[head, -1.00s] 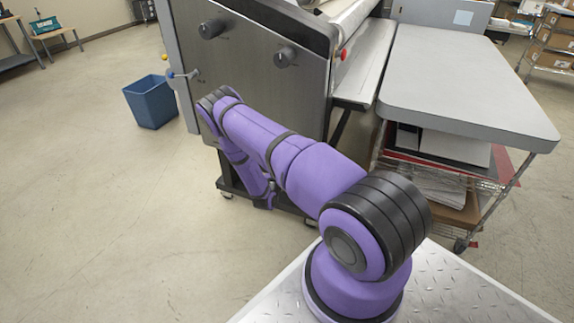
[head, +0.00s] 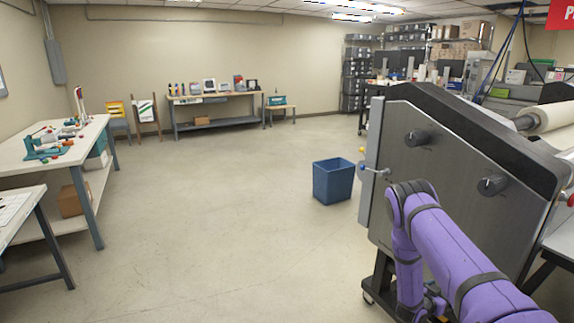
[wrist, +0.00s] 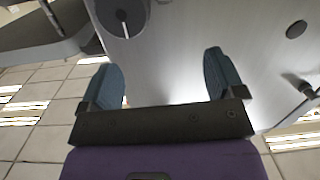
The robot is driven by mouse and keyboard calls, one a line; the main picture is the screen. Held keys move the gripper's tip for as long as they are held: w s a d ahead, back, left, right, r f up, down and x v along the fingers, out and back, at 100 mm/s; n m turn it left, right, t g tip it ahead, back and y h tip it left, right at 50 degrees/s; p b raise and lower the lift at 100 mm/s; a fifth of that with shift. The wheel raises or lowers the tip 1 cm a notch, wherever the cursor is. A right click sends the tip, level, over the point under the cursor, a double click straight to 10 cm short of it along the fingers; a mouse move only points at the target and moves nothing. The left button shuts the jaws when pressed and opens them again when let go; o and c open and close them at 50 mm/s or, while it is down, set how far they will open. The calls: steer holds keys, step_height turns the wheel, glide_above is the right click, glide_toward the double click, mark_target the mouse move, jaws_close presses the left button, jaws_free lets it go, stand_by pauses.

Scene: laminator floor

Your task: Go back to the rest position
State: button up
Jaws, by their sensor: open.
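My purple arm (head: 460,262) reaches in from the lower right in the head view, bent in front of the laminator's grey side panel (head: 440,165). My gripper (wrist: 163,80) shows in the wrist view with its two blue-grey fingers wide apart and nothing between them. The panel (wrist: 185,50) lies beyond the fingers, with a dark knob (wrist: 125,20) above the left one. I cannot tell the exact gap to the panel. In the head view the gripper is low down and mostly hidden by the arm.
The panel carries two knobs (head: 417,138) and a blue-tipped lever (head: 375,170). A blue bin (head: 333,181) stands on the floor to its left. Workbenches (head: 50,150) line the left side, and a table (head: 215,98) stands at the back wall. The middle floor is clear.

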steer(key=w+a+r+t+y, duration=0.1)
steer(key=w+a+r+y, duration=0.3)
steer(key=r, duration=0.7)
steer(key=w+a+r+t+y, duration=0.1)
steer(key=w+a+r+y, duration=0.35)
steer(key=r, duration=0.65)
steer(key=s+a+r+n+y, duration=0.1)
steer(key=a+r+n+y, duration=0.1)
steer(key=a+r, duration=0.5)
steer(key=s+a+r+n+y, duration=0.2)
steer(key=a+r, duration=0.2)
steer(key=r, duration=0.7)
steer(key=s+a+r+n+g+y, duration=0.15)
steer(key=s+a+r, duration=0.25)
steer(key=s+r, duration=0.4)
steer(key=s+a+r+n+t+y, duration=0.1)
steer(key=s+a+r+n+y, duration=0.15)
steer(key=s+a+r, duration=0.5)
steer(key=s+n+g+h, duration=0.1)
steer(key=s+n+g, duration=0.2)
steer(key=s, duration=2.1)
steer(key=shift+s+d+r+n, duration=0.35)
steer(key=shift+s+r+n, duration=0.1)
steer(key=shift+n, duration=0.15)
